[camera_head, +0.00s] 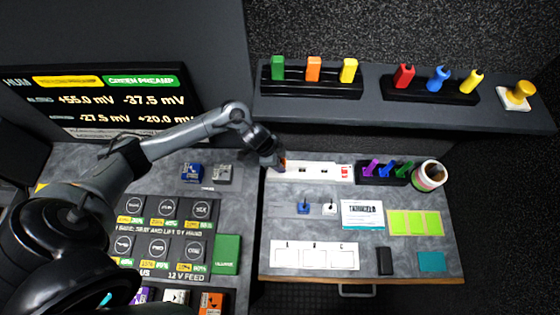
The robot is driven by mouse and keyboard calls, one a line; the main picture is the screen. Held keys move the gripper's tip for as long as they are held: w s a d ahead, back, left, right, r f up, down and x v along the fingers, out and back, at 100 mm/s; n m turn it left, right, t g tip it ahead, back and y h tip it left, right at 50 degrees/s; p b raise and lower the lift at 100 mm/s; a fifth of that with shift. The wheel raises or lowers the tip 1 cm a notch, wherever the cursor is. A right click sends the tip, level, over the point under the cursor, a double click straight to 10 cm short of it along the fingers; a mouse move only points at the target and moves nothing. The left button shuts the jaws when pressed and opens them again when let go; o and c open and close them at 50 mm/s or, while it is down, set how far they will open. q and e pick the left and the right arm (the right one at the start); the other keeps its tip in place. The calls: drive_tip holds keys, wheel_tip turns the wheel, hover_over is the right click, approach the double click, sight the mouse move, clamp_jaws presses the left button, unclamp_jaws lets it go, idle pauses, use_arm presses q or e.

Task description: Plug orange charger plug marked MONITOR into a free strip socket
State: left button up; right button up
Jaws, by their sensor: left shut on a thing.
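My left gripper (275,164) is over the left end of the white power strip (313,178) on the right-hand bench. It is shut on the orange charger plug (284,163), of which only a small orange edge shows beside the fingers. The MONITOR marking cannot be read. The strip shows dark sockets in its middle and a red-marked part at its right end. The gripper hides the strip's left end, so I cannot tell whether the plug touches a socket there. My right gripper is not in view.
A black rack with purple, blue and green pieces (384,172) and a roll of tape (428,175) stand right of the strip. Blue (304,207) and white (329,209) small items stand in front. A shelf (375,80) with coloured pieces runs behind. A screen (95,100) stands left.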

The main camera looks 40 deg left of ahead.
use_arm(q)
drive_tip(key=shift+f, duration=0.6)
drive_tip(key=o, duration=1.2)
drive_tip(key=shift+c, duration=0.2)
drive_tip(key=p+v, duration=0.1)
drive_tip(key=v, duration=1)
drive_tip(key=shift+p, duration=0.3)
drive_tip(key=shift+f, duration=0.15)
